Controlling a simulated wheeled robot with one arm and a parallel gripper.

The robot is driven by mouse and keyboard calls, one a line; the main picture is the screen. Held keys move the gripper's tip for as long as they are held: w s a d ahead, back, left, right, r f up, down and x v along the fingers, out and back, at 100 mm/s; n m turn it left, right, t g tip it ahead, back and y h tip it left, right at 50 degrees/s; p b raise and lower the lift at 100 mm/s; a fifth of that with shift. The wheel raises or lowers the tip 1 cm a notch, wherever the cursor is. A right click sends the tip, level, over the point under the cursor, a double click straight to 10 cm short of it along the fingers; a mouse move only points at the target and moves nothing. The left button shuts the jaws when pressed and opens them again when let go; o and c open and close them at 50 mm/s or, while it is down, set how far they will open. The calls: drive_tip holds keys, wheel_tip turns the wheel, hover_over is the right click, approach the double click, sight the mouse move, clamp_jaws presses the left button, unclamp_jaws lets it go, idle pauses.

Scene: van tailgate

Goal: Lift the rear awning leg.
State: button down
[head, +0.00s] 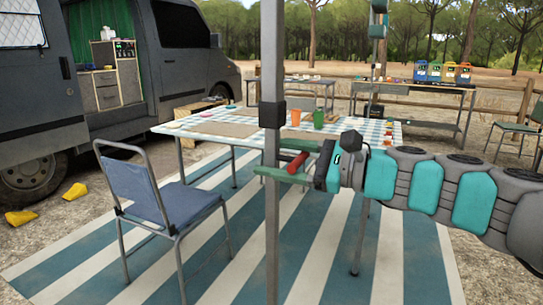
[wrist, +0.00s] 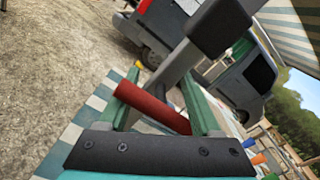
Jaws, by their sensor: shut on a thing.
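The awning leg (head: 272,215) is an upright grey pole in the foreground of the head view, with a black collar (head: 272,115) around it. In the wrist view the leg (wrist: 178,63) runs past my fingertips, and the collar (wrist: 220,25) is at the top.
A blue folding chair (head: 150,190) stands left of the leg on a striped mat (head: 225,275). A table with a checked cloth (head: 190,122) is behind. The grey van (head: 180,50) is at left, with yellow chocks (head: 22,216) by its wheel. Mat ahead of the leg is clear.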

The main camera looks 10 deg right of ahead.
sight(304, 159)
drive_tip(key=shift+d+r, duration=0.1)
drive_tip(key=shift+r, duration=0.3)
drive_tip(key=shift+c, duration=1.5)
unclamp_jaws()
drive_tip(key=shift+b+v, duration=0.55)
drive_tip(key=shift+v, duration=3.35)
drive_tip(key=shift+f, duration=0.15)
drive_tip(key=shift+d, duration=0.1)
